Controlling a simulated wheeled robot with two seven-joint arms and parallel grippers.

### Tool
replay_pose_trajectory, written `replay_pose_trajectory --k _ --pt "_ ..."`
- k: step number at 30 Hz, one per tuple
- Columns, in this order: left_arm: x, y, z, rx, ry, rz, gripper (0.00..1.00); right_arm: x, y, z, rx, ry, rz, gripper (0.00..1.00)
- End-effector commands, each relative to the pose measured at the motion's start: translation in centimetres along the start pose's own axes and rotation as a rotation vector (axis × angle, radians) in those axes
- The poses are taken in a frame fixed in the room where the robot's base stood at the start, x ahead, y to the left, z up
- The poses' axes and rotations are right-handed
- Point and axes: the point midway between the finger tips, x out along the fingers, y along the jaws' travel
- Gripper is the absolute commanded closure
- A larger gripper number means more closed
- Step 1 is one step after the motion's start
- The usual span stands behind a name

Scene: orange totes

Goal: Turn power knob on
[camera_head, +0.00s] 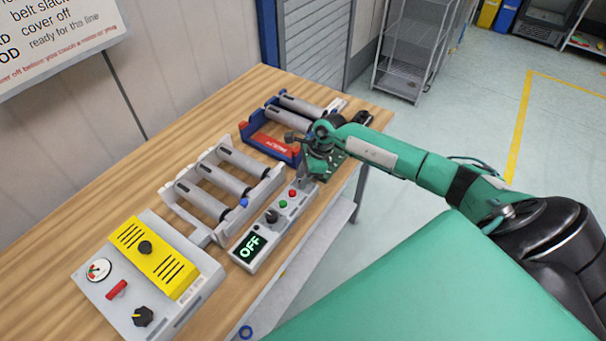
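A grey control box (232,262) stands on the wooden table. Its display (248,247) reads OFF in green. A dark knob (271,216) sits beside the display, with a green button (283,203) and a red button (292,193) further along. My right gripper (304,178) hangs over the far end of this box, past the red button and apart from the knob. Whether its fingers are open is too small to tell. I cannot read a label naming the power knob. My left gripper is not in view.
A grey panel (205,292) with a yellow cover (150,257), gauge (98,270), red switch (117,289) and black knob (143,316) stands at the near left. A roller conveyor (167,194) lies behind the control box. A red and blue roller unit (268,143) stands further back.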

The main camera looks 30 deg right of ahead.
Motion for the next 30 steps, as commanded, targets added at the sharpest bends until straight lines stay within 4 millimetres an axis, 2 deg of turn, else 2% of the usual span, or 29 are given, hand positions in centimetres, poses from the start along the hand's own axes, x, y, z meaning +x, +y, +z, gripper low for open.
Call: replay_pose_trajectory --k 4,5,9,20,30 --pt "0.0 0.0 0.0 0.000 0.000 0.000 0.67 0.0 0.0 0.0 0.000 0.000 0.000 0.68" --pt "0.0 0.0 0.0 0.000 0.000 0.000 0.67 0.0 0.0 0.0 0.000 0.000 0.000 0.72" --pt "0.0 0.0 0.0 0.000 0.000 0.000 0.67 0.0 0.0 0.0 0.000 0.000 0.000 1.00" --pt "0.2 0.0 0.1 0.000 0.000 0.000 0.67 0.0 0.0 0.0 0.024 0.000 -0.011 1.00" --pt "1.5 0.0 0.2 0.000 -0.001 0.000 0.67 0.2 0.0 -0.1 0.206 0.000 -0.087 1.00"
